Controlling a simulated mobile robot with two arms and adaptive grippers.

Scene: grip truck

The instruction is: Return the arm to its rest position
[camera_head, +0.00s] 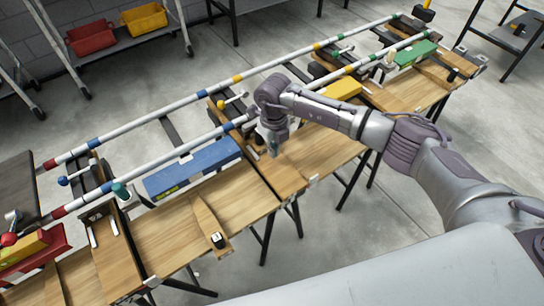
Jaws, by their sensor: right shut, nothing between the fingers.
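My right arm comes in from the right and reaches over the wooden workbench (236,208). My right gripper (273,149) points down above the bench, just right of a blue box (193,166). Its fingers are small in this view and look closed, with no object seen in them. My left gripper does not show.
Two rails (190,104) with coloured bands run along the bench. A yellow box (341,88), a green box (416,53) and a red box (40,250) sit along it. Red (91,38) and yellow (145,18) bins stand on a rack behind. Concrete floor (380,215) is open in front.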

